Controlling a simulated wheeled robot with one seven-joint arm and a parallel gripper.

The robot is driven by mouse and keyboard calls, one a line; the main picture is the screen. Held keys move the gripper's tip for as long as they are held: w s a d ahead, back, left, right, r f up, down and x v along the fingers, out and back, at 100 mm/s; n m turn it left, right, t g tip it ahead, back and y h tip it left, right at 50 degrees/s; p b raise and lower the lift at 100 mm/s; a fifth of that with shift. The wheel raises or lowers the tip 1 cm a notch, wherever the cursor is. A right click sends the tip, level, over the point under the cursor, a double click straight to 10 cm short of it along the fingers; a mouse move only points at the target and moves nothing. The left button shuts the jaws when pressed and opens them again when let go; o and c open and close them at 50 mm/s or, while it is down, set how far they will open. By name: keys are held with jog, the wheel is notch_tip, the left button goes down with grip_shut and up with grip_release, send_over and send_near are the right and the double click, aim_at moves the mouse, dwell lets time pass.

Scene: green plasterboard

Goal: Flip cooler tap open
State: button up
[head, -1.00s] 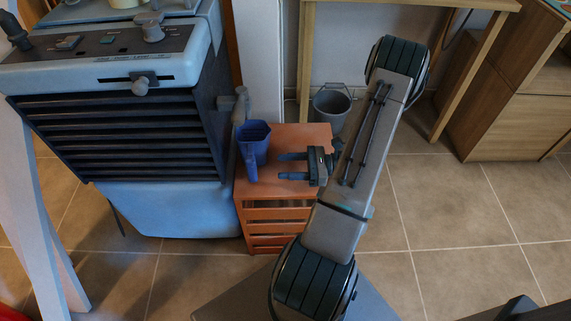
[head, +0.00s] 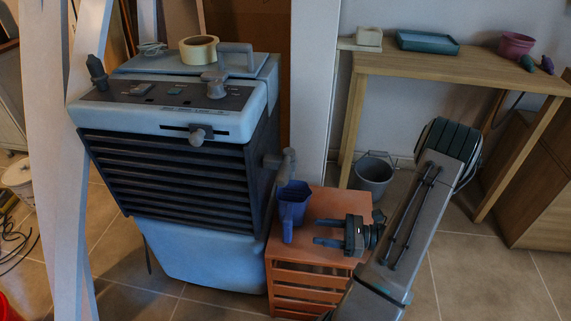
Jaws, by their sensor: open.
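The cooler (head: 200,255) is a light blue box with dark front louvres, at the left of centre in the head view. Its grey tap (head: 283,165) sticks out of the right side, near a blue jug (head: 292,207). The jug stands upright on a small orange slatted stool (head: 312,281), below the tap. My gripper (head: 322,232) is open and empty above the stool, its two fingers pointing left toward the jug. A gap shows between the fingertips and the jug. The tap is above and to the left of my gripper, apart from it.
A wooden table (head: 455,64) with a teal tray (head: 428,41) and a pink pot (head: 515,45) stands behind at the right. A grey bucket (head: 374,175) is on the floor under it. A tape roll (head: 198,49) lies on the cooler. A pale post (head: 330,90) stands behind the stool.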

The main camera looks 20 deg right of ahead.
jog(key=c, duration=0.5)
jog(key=shift+w+r+n, duration=0.1)
jog(key=shift+r+n, duration=0.15)
jog(key=shift+n, duration=0.05)
grip_shut()
jog(key=w+a+r+n+g+h+p, duration=0.1)
jog(key=w+r+n+g+h, duration=0.1)
jog(key=r+n, duration=1.1)
jog(key=w+a+r+n+g+h+p, duration=0.1)
jog(key=r+n+h, duration=0.4)
jog(key=r+n, duration=0.9)
jog(key=shift+w+a+r+n+g+p, duration=0.3)
jog(key=shift+w+a+n+g, duration=0.4)
jog(key=shift+n, duration=3.4)
jog(key=shift+s, duration=0.1)
